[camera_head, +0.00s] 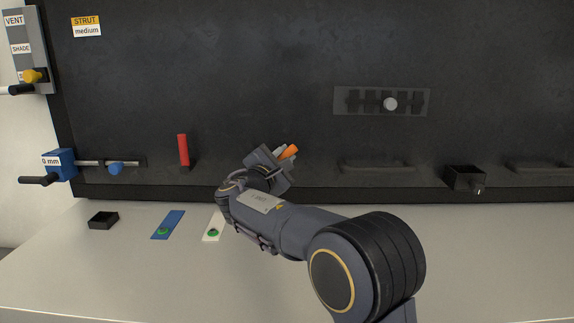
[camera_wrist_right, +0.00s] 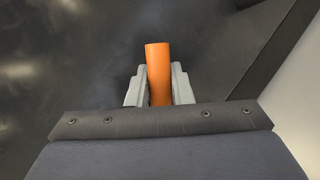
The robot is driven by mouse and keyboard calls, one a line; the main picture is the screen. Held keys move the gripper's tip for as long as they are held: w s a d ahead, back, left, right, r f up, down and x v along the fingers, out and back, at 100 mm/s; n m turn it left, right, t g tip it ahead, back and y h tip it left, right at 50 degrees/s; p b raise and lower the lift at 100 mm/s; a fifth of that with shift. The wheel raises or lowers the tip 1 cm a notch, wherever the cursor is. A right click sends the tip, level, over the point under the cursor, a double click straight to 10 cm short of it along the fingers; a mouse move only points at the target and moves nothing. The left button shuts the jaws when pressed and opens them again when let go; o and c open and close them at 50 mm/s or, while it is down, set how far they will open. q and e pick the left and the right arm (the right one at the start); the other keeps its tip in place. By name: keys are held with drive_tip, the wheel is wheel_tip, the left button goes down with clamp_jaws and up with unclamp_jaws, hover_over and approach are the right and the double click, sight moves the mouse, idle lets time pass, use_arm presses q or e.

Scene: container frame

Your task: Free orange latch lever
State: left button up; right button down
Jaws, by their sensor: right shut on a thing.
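The orange latch lever (camera_head: 289,152) shows at the black panel in the head view, tilted up to the right. Its base is hidden behind my right gripper. My right gripper (camera_head: 281,154) is at the lever with its fingers around it. In the right wrist view the orange lever (camera_wrist_right: 159,72) stands between the two grey fingers of my right gripper (camera_wrist_right: 159,88), which are shut on it. Its upper end sticks out past the fingertips. My left gripper is not in view.
A red lever (camera_head: 183,150) stands upright to the left. A blue block (camera_head: 60,164) with a rod and a black box (camera_head: 465,178) sit on the panel. A blue strip (camera_head: 168,224), a white strip (camera_head: 211,232) and a small black tray (camera_head: 103,220) lie on the pale table.

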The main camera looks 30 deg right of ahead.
drive_tip(key=n, duration=0.1)
drive_tip(key=a+n+t, duration=0.1)
drive_tip(key=n, duration=0.1)
drive_tip(key=w+r+n+t, duration=0.1)
drive_tip(key=n, duration=0.1)
drive_tip(key=shift+a+b, duration=0.25)
drive_tip(key=shift+b, duration=0.15)
drive_tip(key=shift+w+a+r+n+t+y+b, duration=0.1)
drive_tip(key=shift+w+a+n+t+y, duration=0.15)
drive_tip(key=shift+n+t, duration=0.65)
drive_tip(key=shift+w+a+r+n+t+b, duration=0.15)
drive_tip(key=shift+a+n+t, duration=0.2)
drive_tip(key=shift+n, duration=1.15)
drive_tip(key=shift+w+a+r+n+t+y+b, duration=0.15)
drive_tip(key=shift+a+n+t, duration=0.3)
drive_tip(key=shift+n, duration=0.75)
drive_tip(key=shift+f+t, duration=0.1)
drive_tip(key=shift+t, duration=0.2)
drive_tip(key=c, duration=1.3)
unclamp_jaws()
drive_tip(key=b+v, duration=0.2)
drive_tip(key=v, duration=0.5)
drive_tip(key=shift+s+a, duration=0.25)
